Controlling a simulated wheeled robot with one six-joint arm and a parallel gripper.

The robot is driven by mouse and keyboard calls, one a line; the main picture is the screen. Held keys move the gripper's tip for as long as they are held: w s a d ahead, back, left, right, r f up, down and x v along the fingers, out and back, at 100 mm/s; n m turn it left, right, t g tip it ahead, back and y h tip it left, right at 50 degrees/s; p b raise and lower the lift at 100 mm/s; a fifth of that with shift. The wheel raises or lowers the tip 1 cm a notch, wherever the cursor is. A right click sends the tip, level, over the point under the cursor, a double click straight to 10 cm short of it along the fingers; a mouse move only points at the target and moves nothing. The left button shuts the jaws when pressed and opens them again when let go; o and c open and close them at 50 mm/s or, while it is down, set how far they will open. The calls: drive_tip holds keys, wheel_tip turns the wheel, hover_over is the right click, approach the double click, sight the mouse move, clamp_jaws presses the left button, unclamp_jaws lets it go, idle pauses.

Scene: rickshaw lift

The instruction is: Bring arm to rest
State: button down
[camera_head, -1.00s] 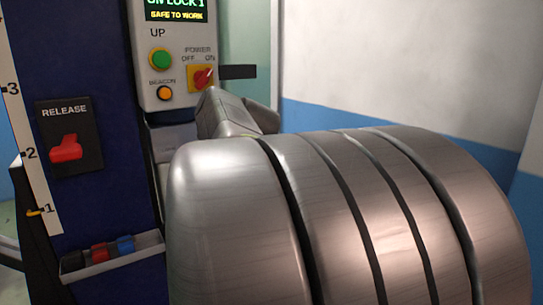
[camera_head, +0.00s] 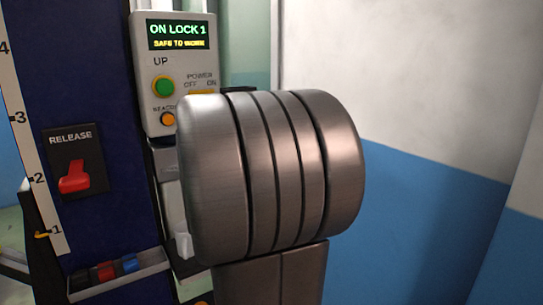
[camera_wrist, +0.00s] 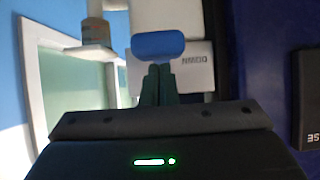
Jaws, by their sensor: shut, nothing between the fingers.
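My gripper (camera_wrist: 157,84) shows in the wrist view with its two dark fingers closed together and nothing between them. Just beyond the fingertips in the picture is a rounded blue piece (camera_wrist: 158,44) in front of a pale panel marked DOWN (camera_wrist: 190,70), which appears upside down. I cannot tell whether the fingers touch either. In the head view, my large ribbed metal arm link fills the middle and hides the gripper. The control box (camera_head: 150,88) behind it reads ON LOCK 1, SAFE TO WORK.
A dark blue column (camera_head: 90,100) carries a red release lever (camera_head: 74,178), a height scale (camera_head: 30,150) and a small tray (camera_head: 115,277) with red, black and blue items. The blue-and-white wall (camera_head: 430,200) is at right. The wrist view shows a window frame (camera_wrist: 35,90).

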drive_tip(key=shift+w+a+r+g+h+p, duration=0.15)
drive_tip(key=shift+r+g+h+p, duration=0.45)
drive_tip(key=shift+p, duration=2.25)
drive_tip(key=g+p, duration=0.1)
drive_tip(key=p, duration=0.3)
drive_tip(key=shift+r+p, duration=0.15)
drive_tip(key=shift+p, duration=0.2)
drive_tip(key=w+a+r+b+v, duration=0.1)
drive_tip(key=v, duration=1)
drive_tip(key=shift+r+b, duration=0.35)
drive_tip(key=shift+s, duration=0.1)
